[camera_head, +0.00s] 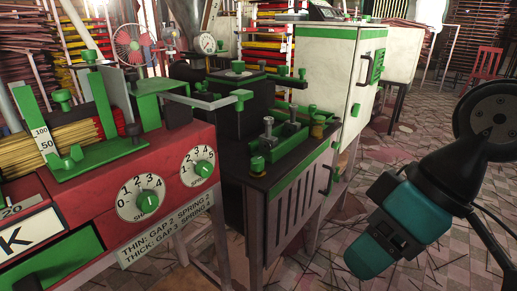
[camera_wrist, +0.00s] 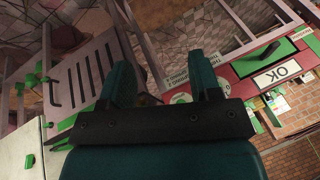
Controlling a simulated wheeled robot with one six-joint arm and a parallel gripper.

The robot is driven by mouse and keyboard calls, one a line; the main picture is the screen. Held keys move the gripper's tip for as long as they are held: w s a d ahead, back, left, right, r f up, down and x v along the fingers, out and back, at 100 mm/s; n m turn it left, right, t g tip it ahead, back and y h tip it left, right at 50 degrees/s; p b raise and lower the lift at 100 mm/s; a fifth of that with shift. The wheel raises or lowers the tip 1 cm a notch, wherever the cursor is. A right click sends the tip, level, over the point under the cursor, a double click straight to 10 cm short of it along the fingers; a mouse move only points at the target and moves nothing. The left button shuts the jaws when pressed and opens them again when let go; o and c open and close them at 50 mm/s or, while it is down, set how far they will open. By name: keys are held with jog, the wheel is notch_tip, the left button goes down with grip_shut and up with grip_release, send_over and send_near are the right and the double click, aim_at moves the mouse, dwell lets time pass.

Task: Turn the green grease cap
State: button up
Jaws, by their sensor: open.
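Two small green-topped caps with brass-coloured bodies stand on the dark slotted machine (camera_head: 285,215). One green cap (camera_head: 257,164) is at its near left corner, and another green-topped cap (camera_head: 318,127) is by its right edge. I cannot tell which is the grease cap. My teal gripper (camera_head: 366,256) hangs in free air to the right of the machine, apart from both caps. In the wrist view my gripper (camera_wrist: 160,78) has its two fingers spread with nothing between them. The slotted machine side (camera_wrist: 88,75) shows at left there; neither cap can be made out clearly.
A white cabinet (camera_head: 325,75) with green trim stands behind the slotted machine. Patterned floor (camera_head: 440,160) at the right is mostly open.

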jog(key=w+a+n+t+y, duration=0.1)
jog(key=w+a+n+y, duration=0.15)
jog(key=w, duration=0.65)
jog(key=n+t+y, duration=0.2)
jog(key=t+y, duration=0.3)
send_near(260, 160)
jog(key=shift+h, duration=0.25)
jog(key=x, duration=1.1)
jog(key=shift+r+b, duration=0.2)
jog(key=shift+b, duration=0.15)
jog(key=c, duration=0.9)
